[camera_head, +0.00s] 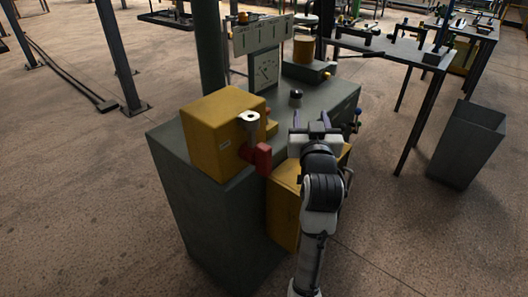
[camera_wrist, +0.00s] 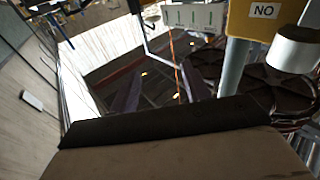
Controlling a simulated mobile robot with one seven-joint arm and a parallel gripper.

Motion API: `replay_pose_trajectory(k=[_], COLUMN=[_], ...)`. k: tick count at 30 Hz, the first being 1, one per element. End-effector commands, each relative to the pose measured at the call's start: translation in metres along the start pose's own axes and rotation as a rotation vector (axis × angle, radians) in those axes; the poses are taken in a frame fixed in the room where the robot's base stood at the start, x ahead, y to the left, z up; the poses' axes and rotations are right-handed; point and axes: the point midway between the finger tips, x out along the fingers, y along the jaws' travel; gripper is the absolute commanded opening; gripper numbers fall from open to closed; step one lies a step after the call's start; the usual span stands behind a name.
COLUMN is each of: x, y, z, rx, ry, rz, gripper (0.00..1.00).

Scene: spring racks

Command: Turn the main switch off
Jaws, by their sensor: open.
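A yellow box (camera_head: 222,128) stands on the grey cabinet top (camera_head: 335,100) in the head view. On its right side are a pale grey cylinder (camera_head: 249,120) and a red block-like handle (camera_head: 257,157); I cannot tell for sure which part is the main switch. My gripper (camera_head: 312,119) is to the right of the box, apart from the red handle, open with nothing between its fingers. In the wrist view my gripper's fingers (camera_wrist: 160,88) are spread. A yellow part with a "NO" label (camera_wrist: 264,14) and a grey cylinder (camera_wrist: 293,50) show at upper right; the red handle does not show there.
A gauge panel (camera_head: 266,70), a dark knob (camera_head: 295,98) and a yellow cylinder (camera_head: 303,48) stand farther back on the cabinet. A grey bin (camera_head: 466,145) and a workbench (camera_head: 385,45) are to the right.

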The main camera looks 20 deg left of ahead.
Motion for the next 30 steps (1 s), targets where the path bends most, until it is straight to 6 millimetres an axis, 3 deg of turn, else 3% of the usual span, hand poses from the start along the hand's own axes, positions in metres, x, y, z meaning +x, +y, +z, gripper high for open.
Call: replay_pose_trajectory(k=[1, 3, 8, 15, 21, 25, 30], x=[-0.004, -0.012, -0.035, -0.077, -0.101, -0.102, -0.088], y=[0.032, 0.043, 0.029, -0.004, -0.013, -0.018, -0.037], z=[0.037, 0.069, 0.099, 0.091, 0.08, 0.077, 0.077], rx=[0.026, 0.053, 0.083, 0.079, 0.068, 0.066, 0.066], ry=[-0.128, -0.239, -0.314, -0.201, -0.102, -0.084, -0.084], rz=[-0.003, -0.081, -0.342, -0.726, -0.877, -0.901, -0.904], gripper=[0.47, 0.47, 0.47, 0.47, 0.47, 0.47, 0.47])
